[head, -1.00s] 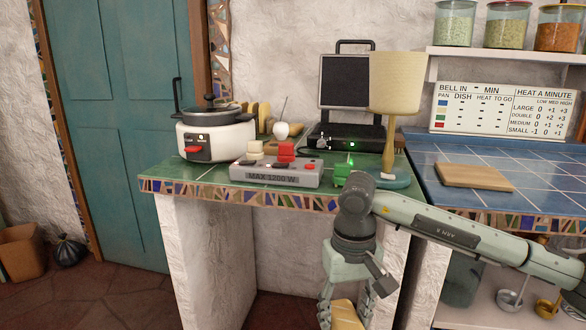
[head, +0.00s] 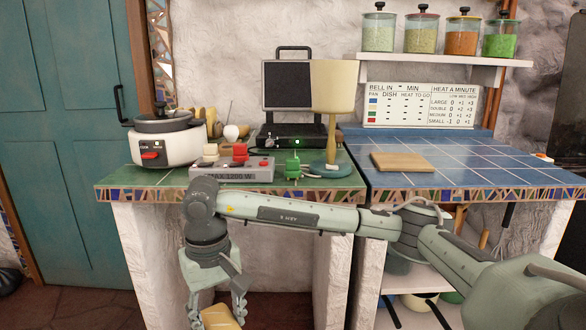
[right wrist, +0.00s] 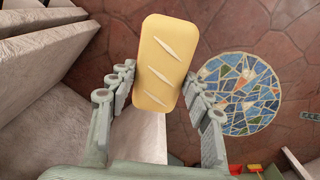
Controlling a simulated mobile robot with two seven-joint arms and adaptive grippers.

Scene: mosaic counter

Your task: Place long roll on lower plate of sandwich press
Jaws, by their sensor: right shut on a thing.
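The long roll (right wrist: 162,65) is pale yellow with several slanted scores. My right gripper (right wrist: 155,85) is shut on it, one finger on each side. In the head view the roll (head: 219,317) hangs with the gripper (head: 215,308) below the counter's front edge, partly cut off by the bottom of the picture. The sandwich press (head: 287,85) stands open at the back of the green counter, lid raised. Its dark lower part (head: 280,131) carries a green light; the lower plate's surface is barely visible at this angle. My left gripper is not in view.
A lamp (head: 333,85) stands in front of the press's right side. A white cooker (head: 167,143), a grey switch box (head: 230,171) and a green plug (head: 292,165) are on the green tiles. A wooden board (head: 402,161) lies on the blue counter (head: 470,172).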

